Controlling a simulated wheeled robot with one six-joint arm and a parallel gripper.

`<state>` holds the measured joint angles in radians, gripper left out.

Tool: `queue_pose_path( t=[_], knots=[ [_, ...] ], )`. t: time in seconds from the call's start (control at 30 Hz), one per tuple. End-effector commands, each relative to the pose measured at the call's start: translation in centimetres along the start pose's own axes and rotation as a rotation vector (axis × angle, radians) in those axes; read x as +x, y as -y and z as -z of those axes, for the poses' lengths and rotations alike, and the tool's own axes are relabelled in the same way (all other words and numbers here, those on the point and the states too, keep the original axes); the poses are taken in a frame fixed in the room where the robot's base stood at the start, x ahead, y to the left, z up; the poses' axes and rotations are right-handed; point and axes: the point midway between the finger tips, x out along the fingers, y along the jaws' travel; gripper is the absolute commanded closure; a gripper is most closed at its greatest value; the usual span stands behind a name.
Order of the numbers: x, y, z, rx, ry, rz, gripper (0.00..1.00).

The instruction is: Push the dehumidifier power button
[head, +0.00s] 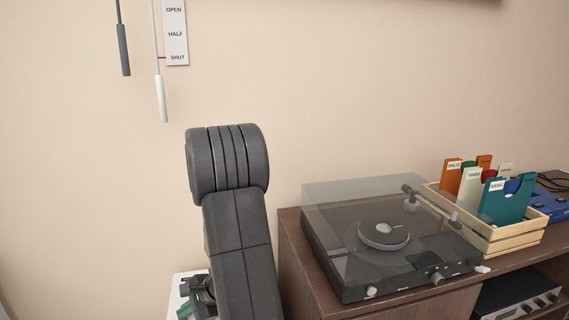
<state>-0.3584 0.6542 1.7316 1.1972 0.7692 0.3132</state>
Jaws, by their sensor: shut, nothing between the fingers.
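A white appliance (174,296), which looks like the dehumidifier, shows only as a small part at the bottom edge, left of the wooden cabinet. Its power button cannot be made out. My gripper (187,301) shows in part as dark jointed pieces over the white top, just left of my arm. It is shut and holds nothing. My arm hides the right side of the appliance and much of the gripper. I cannot tell whether the fingertips touch the appliance.
A brown wooden cabinet (291,254) stands close to the right of my arm. It bears a record player (350,272) with a clear lid and a wooden crate (504,238) of coloured sleeves. Two pull rods (160,98) (123,50) hang at upper left. The wall is bare at left.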

Motion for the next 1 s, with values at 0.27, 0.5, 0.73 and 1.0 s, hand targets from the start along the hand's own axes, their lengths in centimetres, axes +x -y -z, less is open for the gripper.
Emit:
queue_pose_path(
  t=[0.27, 0.5, 0.73, 1.0],
  knots=[
    [-0.4, 0.3, -0.3, 0.0, 0.0, 0.0, 1.0],
    [-0.8, 0.6, -0.6, -0.001, 0.0, 0.0, 1.0],
    [-2.4, 1.8, -1.8, -0.001, 0.0, 0.001, 1.0],
    [-4.3, 3.1, -3.1, -0.001, 0.0, 0.0, 1.0]
  ],
)
